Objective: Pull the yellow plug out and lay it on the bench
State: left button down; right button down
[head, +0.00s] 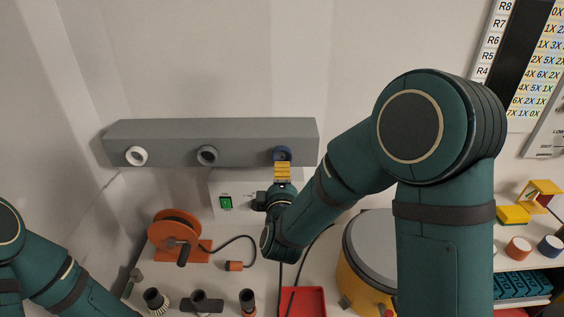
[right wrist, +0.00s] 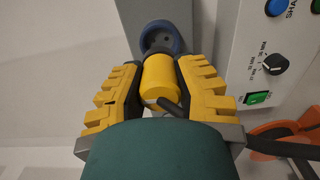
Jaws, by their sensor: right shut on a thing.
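The yellow plug (right wrist: 160,78) is a short yellow cylinder with a dark front end, seen in the right wrist view between the fingers of my right gripper (right wrist: 161,64). The gripper is shut on it. The plug's front end is at the blue-rimmed socket (right wrist: 160,36); I cannot tell whether it is still inside. In the head view the right gripper (head: 282,170) is just below the blue socket (head: 283,152) at the right end of the grey wall rail (head: 240,130), and its fingers hide the plug. My left arm shows at lower left; its gripper is out of view.
A white box with a green switch (head: 226,203) is below the rail. The bench holds an orange cable reel (head: 175,236), several dark fittings, a red tray (head: 304,301) and a yellow drum with a grey lid (head: 372,245). Shelves stand at right.

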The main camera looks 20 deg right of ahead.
jog(key=shift+f, duration=0.1)
notch_tip(320, 180, down, 16)
jog(key=w+n+g+y, duration=0.1)
jog(key=w+n+g, duration=0.15)
jog(key=n, duration=0.55)
jog(key=n+g, duration=0.2)
jog(key=n, duration=0.8)
send_over(297, 273)
notch_tip(297, 273, down, 16)
jog(key=f, duration=0.1)
jog(key=f+b, duration=0.2)
jog(key=shift+w+f, duration=0.25)
jog(key=shift+f, duration=0.05)
jog(key=shift+f+b, duration=1.2)
jog(key=shift+f, duration=0.3)
jog(key=shift+f+b, duration=0.4)
jog(key=c, duration=0.8)
grip_release()
jog(key=shift+s, duration=0.1)
jog(key=shift+o, duration=0.2)
